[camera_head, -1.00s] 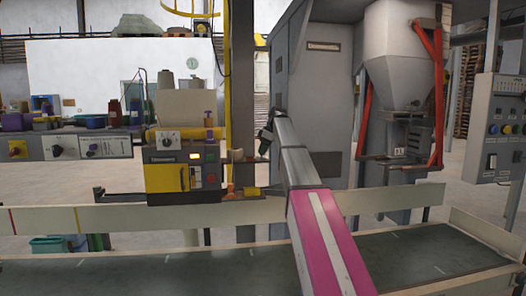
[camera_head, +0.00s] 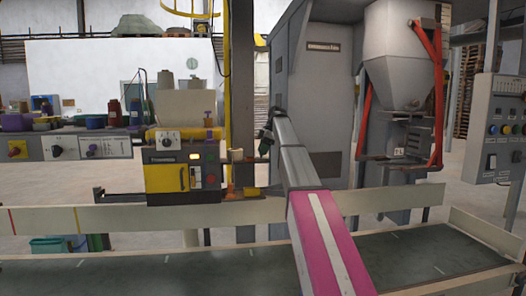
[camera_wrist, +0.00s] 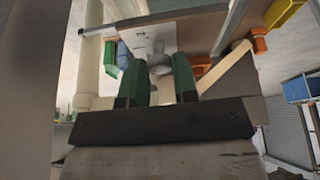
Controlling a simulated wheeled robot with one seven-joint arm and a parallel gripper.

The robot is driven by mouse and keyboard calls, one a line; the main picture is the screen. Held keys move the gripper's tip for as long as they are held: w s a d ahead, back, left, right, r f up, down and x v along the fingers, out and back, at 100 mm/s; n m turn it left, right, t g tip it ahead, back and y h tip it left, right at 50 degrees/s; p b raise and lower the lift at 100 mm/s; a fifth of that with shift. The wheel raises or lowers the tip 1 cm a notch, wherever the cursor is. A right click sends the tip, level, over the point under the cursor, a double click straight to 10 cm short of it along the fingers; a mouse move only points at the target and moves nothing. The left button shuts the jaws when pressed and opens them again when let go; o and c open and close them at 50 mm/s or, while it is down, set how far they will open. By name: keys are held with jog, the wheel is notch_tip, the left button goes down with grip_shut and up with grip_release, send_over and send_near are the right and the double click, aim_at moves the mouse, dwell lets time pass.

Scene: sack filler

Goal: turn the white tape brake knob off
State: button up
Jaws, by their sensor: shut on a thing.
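My gripper (camera_wrist: 162,78) shows in the wrist view as two green fingers with a gap between them. A pale grey-white knob (camera_wrist: 181,64) sits at the fingertips, in front of a white plate (camera_wrist: 150,42) with small dark marks. The fingers are shut on this knob, and the right finger hides part of it.
A yellow and black machine (camera_head: 181,172) with its own dial stands left of the post (camera_head: 240,80). A grey cabinet (camera_head: 318,90) stands behind my arm. A conveyor belt (camera_head: 190,272) with a pale side rail (camera_head: 130,217) runs across the front.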

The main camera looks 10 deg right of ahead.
jog(key=o, duration=0.9)
jog(key=shift+r, duration=0.1)
jog(key=v, duration=1)
jog(key=shift+d+r, duration=0.2)
jog(key=shift+r, duration=0.05)
